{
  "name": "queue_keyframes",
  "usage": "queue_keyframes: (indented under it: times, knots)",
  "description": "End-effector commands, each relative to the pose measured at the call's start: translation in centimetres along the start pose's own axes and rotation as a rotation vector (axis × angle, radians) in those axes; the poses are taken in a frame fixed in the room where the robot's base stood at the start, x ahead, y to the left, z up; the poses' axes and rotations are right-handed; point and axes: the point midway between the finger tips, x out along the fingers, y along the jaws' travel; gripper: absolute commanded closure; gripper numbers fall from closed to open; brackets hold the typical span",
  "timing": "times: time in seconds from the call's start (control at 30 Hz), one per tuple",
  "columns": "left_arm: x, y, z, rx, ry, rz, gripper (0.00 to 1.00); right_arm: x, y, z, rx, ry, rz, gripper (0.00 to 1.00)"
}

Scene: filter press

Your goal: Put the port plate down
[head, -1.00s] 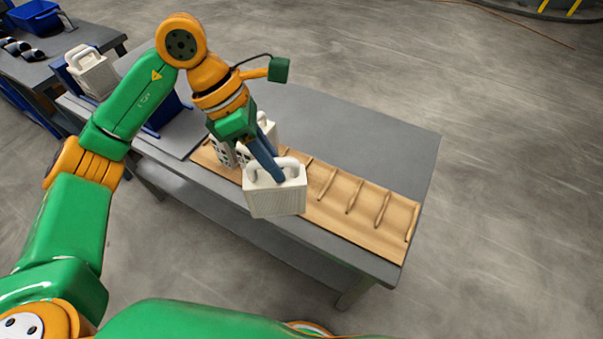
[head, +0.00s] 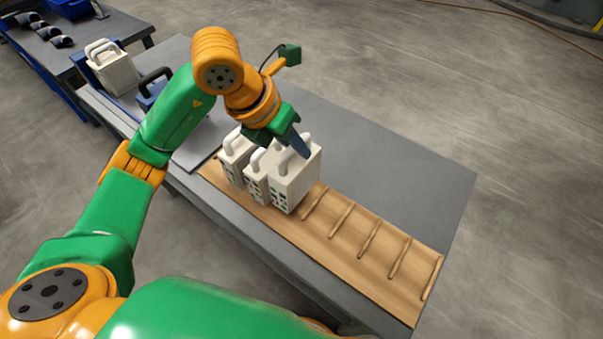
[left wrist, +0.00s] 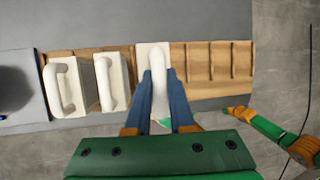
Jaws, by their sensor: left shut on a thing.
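The port plate (head: 297,184) is a white block with a loop handle on top and dark and green port marks on its front. My left gripper (head: 297,146) is shut on its handle from above, which also shows between the blue fingers in the left wrist view (left wrist: 158,90). The plate stands upright in line with two other white plates (head: 232,163) (head: 255,184), to their right, at the wooden slotted rack (head: 345,238). I cannot tell whether its lower edge rests on the rack. My right gripper does not show.
The rack's slots to the right of the held plate are empty. The grey table (head: 400,165) behind it is clear. Another white plate (head: 113,70) stands by a blue holder at the left. A further table (head: 75,65) holds dark fittings and a blue bin (head: 72,8).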

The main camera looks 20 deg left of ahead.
Motion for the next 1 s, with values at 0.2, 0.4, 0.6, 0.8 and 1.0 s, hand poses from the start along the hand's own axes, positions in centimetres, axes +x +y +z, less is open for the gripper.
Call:
queue_keyframes:
  times: [0.2, 0.4, 0.6, 0.8, 1.0]
  knots:
    - [3.0, 0.6, -1.4, 0.0, 0.004, -0.001, 1.0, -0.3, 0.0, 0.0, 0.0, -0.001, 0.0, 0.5]
    - [5.0, 1.0, -2.1, 0.002, 0.0, -0.001, 1.0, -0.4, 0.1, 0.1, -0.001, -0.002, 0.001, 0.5]
    - [5.0, 1.0, -2.1, 0.003, -0.001, 0.0, 1.0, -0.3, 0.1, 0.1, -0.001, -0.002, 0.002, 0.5]
    - [5.1, 1.1, -2.1, 0.003, 0.0, 0.0, 0.49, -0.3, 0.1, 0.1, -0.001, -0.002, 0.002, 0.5]
    - [5.1, 1.1, -2.1, 0.003, 0.0, 0.0, 0.49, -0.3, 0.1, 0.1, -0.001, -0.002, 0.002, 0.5]
